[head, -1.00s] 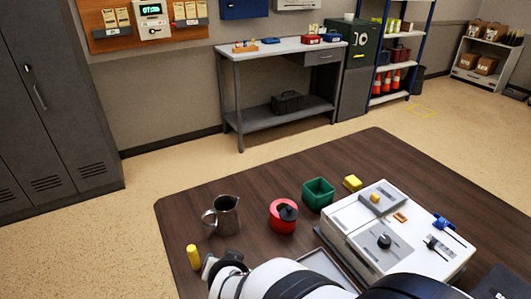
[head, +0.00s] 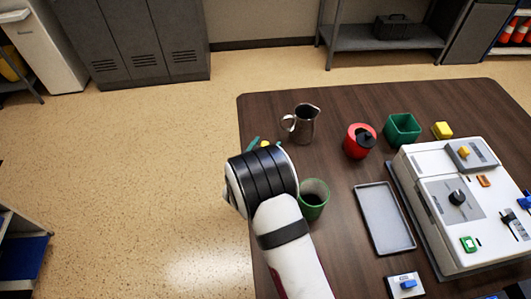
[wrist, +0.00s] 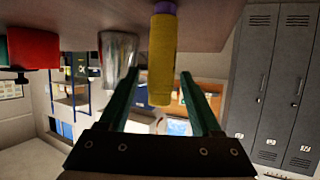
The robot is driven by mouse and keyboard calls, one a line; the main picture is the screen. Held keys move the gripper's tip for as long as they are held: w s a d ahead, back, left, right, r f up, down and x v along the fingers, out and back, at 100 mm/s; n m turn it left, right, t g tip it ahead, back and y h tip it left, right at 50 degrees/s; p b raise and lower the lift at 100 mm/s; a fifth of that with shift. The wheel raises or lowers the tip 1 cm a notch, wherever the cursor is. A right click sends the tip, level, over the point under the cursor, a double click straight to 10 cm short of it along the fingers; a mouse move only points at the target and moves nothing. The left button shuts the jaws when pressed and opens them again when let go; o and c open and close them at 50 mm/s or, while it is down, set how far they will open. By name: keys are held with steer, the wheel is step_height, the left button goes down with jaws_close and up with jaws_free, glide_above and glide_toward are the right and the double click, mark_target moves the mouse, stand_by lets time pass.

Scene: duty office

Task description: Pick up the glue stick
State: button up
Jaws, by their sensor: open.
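The glue stick is a yellow cylinder (wrist: 162,62) with a purple end, in the upper middle of the wrist view. That view is upside down, with the tabletop (wrist: 215,10) at the top, so the stick stands upright. My gripper (wrist: 158,74) is open, with its two green fingers on either side of the stick in the picture. I cannot tell whether the stick is between the fingertips or just beyond them.
A metal pitcher (head: 304,124) stands just beyond my gripper. A red pot (head: 359,141), green box (head: 402,129) and yellow block (head: 442,130) are farther right. A green cup (head: 313,198) is close beside my arm. A grey tray (head: 385,218) and white machine (head: 465,205) lie right.

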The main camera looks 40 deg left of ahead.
steer(key=shift+x, duration=1.05)
jaws_close()
steer(key=shift+r, duration=0.1)
